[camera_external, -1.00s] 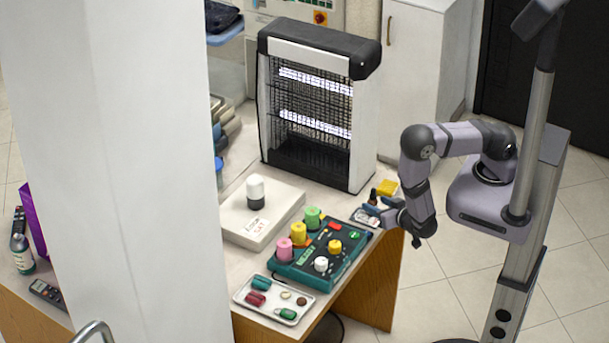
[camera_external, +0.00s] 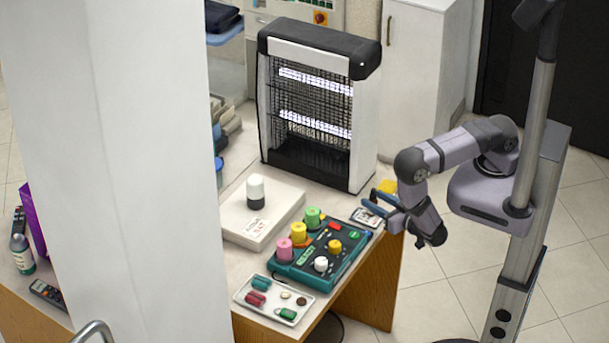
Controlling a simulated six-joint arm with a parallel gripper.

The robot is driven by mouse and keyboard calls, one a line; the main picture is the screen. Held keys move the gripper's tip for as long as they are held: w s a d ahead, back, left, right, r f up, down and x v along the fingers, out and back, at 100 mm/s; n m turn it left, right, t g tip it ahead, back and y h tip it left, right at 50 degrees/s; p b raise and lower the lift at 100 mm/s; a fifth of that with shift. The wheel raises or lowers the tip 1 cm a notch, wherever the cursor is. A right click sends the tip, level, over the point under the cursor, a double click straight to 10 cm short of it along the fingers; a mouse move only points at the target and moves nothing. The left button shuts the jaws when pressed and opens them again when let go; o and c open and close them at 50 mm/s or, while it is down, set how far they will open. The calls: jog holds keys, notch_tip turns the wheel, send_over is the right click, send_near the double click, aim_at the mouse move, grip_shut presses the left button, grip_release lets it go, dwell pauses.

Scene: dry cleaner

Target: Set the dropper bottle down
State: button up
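My gripper (camera_external: 378,203) is over the right edge of the counter, with its blue-grey fingers pointing left. The two fingers look a little apart, but the view is too small to show whether anything is between them. I cannot make out the dropper bottle clearly; it may be hidden at or behind the fingers. A small dark-and-white card-like item (camera_external: 366,217) lies on the counter just below the fingertips.
A yellow block (camera_external: 387,186) is close behind the gripper. A teal device (camera_external: 318,262) with coloured spools is to the left, with a metal tray (camera_external: 251,302) in front. A white box (camera_external: 240,222) and a black-topped caged lamp unit (camera_external: 318,44) stand further back.

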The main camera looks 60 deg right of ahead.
jog(key=shift+s+d+r+n+t+y+p, duration=0.15)
jog(key=shift+s+n+t+y+p, duration=0.2)
jog(key=shift+n+t+y+p, duration=0.35)
jog(key=shift+s+n+t+y, duration=0.55)
jog(key=shift+t+y, duration=0.15)
jog(key=shift+y, duration=0.2)
jog(key=shift+w, duration=0.15)
jog(key=shift+w, duration=0.9)
jog(key=shift+w+d, duration=0.1)
jog(key=shift+w+d+b, duration=0.2)
jog(key=shift+w+b, duration=0.05)
jog(key=shift+w, duration=1)
jog(key=shift+w+d+b, duration=0.2)
jog(key=shift+w, duration=1.05)
grip_shut()
